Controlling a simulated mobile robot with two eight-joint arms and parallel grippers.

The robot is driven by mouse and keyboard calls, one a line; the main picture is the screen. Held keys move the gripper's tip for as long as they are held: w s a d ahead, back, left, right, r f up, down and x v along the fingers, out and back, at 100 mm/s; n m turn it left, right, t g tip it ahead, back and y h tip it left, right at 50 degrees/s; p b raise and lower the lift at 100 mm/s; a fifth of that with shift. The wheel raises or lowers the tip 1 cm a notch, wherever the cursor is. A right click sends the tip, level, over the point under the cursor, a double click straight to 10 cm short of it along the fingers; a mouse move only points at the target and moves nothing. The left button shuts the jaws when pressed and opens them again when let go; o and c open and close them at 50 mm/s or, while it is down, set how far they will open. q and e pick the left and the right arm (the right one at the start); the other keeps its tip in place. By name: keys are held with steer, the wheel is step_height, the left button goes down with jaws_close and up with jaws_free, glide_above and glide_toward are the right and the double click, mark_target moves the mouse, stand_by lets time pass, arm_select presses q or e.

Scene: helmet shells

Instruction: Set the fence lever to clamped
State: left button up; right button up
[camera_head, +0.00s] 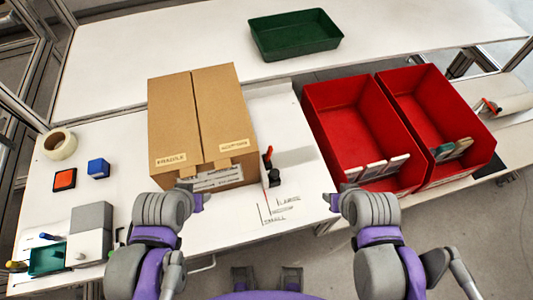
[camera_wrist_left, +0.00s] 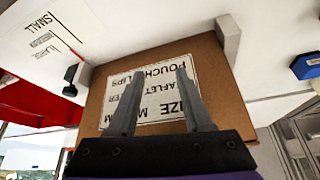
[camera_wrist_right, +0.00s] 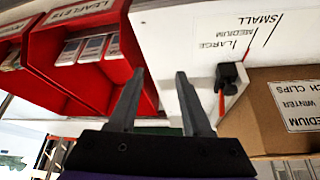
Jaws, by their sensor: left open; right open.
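The fence lever (camera_head: 269,153) has a red handle on a black base and stands just right of the cardboard box (camera_head: 196,120). In the head view its handle points up, away from me. The right wrist view shows its black knob and red handle (camera_wrist_right: 222,100); the left wrist view shows only a black part (camera_wrist_left: 71,78). I cannot tell whether it is clamped. My left gripper (camera_head: 201,200) is open and empty at the box's near side. My right gripper (camera_head: 330,201) is open and empty, right of the lever and nearer me. Neither touches the lever.
Size marks (camera_head: 280,209) are printed on the table before the lever. Two red bins (camera_head: 350,115) (camera_head: 465,110) with cards stand at right. A green tray (camera_head: 292,52) is at the back.

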steer(key=shift+c, duration=1.2)
steer(key=shift+w+a+r+n, duration=0.2)
steer(key=shift+w+n, duration=0.1)
steer(key=shift+c, duration=1.1)
steer(key=w+a+r+n+g+y, duration=0.1)
steer(key=w+n, duration=0.1)
steer(key=n, duration=0.1)
steer(key=w+a+r+n+g+b, duration=0.1)
steer(key=w+a+r+n, duration=0.1)
steer(key=w+n, duration=0.1)
steer(key=w+a+r+n+g+y, duration=0.1)
steer(key=w+a+n, duration=0.1)
steer(key=w, duration=0.1)
steer(key=shift+a+r+n+y, duration=0.15)
steer(key=shift+r+n+y, duration=0.15)
steer(key=shift+n, duration=0.1)
jaws_close()
arm_select(q)
steer(key=f, duration=0.1)
steer(key=f+b, duration=0.1)
steer(key=f, duration=0.1)
steer(key=shift+s, duration=0.35)
arm_select(e)
steer(key=w+a+r+n+g+y, duration=0.2)
steer(key=w+a+n+g+y, duration=0.1)
steer(key=w+a+n, duration=0.4)
steer(key=shift+w+r+n+g, duration=0.4)
steer(key=shift+w+n, duration=0.55)
steer(key=shift+n, duration=1.35)
steer(key=shift+f, duration=0.1)
